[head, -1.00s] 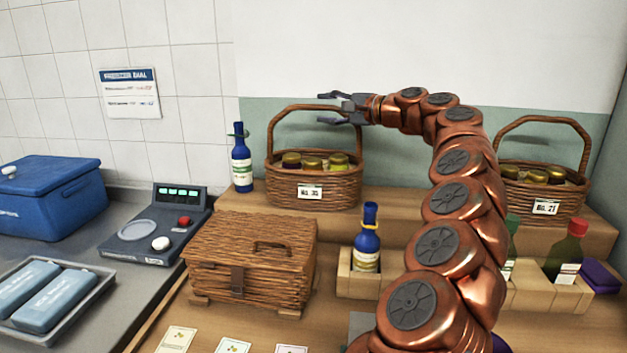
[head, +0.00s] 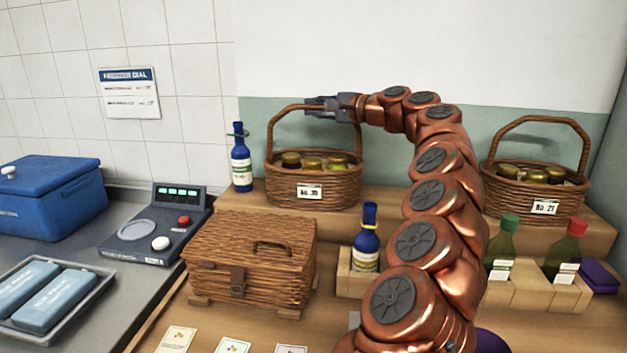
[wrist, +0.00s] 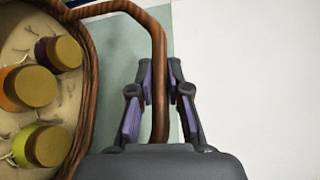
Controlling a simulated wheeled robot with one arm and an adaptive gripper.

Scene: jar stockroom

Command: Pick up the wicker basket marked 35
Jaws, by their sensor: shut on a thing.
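The wicker basket marked 35 (head: 313,184) stands upright on the raised wooden shelf in the head view, with several lidded jars inside and a white label on its front. My gripper (head: 322,105) is at the top of its arched handle, shut on it. In the wrist view the handle (wrist: 159,70) runs between the two purple-padded fingers of my gripper (wrist: 159,92). The basket's rim (wrist: 90,80) and jars show at the left of that view. The basket still rests on the shelf.
A blue bottle (head: 241,160) stands close left of the basket. A second basket (head: 530,197), labelled 21 or similar, is at the right. A lidded wicker hamper (head: 250,265) and bottles in a wooden rack (head: 525,294) stand in front.

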